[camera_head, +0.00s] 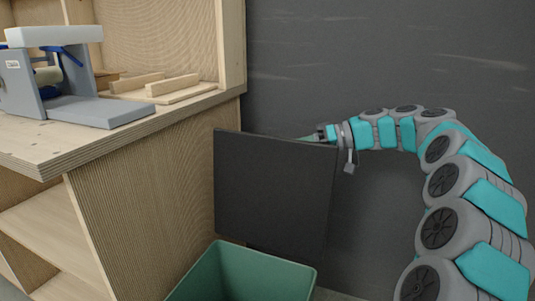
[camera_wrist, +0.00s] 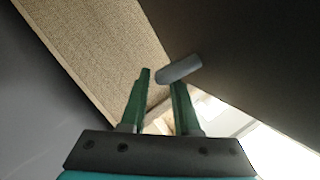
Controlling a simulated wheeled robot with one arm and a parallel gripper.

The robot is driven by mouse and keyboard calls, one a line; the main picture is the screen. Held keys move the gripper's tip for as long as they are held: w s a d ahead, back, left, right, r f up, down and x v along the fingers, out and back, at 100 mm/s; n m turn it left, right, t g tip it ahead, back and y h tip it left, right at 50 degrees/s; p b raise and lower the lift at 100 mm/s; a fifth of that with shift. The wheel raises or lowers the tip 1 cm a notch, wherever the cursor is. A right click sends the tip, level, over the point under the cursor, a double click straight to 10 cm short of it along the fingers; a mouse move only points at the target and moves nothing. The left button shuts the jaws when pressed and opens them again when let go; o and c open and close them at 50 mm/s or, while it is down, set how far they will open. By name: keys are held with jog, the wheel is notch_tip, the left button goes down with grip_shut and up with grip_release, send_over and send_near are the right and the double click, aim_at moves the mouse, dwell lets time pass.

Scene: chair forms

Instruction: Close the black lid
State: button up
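The black lid (camera_head: 272,195) stands upright, open, at the back of a green bin (camera_head: 240,268) in the head view. My gripper (camera_head: 308,139) is at the lid's upper right edge, with its fingertips partly hidden at that edge. In the wrist view my gripper's two green fingers (camera_wrist: 160,82) are apart, with a gap between them. A dark flat surface, apparently the lid (camera_wrist: 245,50), fills the upper right there. A small grey piece (camera_wrist: 180,68) lies across the right fingertip; I cannot tell what it is. I cannot tell whether the fingers touch the lid.
A wooden workbench (camera_head: 140,200) with shelves stands left of the bin. A grey device (camera_head: 75,90) and wooden pieces (camera_head: 155,88) lie on its top. A dark grey wall (camera_head: 400,60) is behind the lid and arm.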

aim_at(269, 153)
jog(key=shift+x, duration=2.55)
grip_shut()
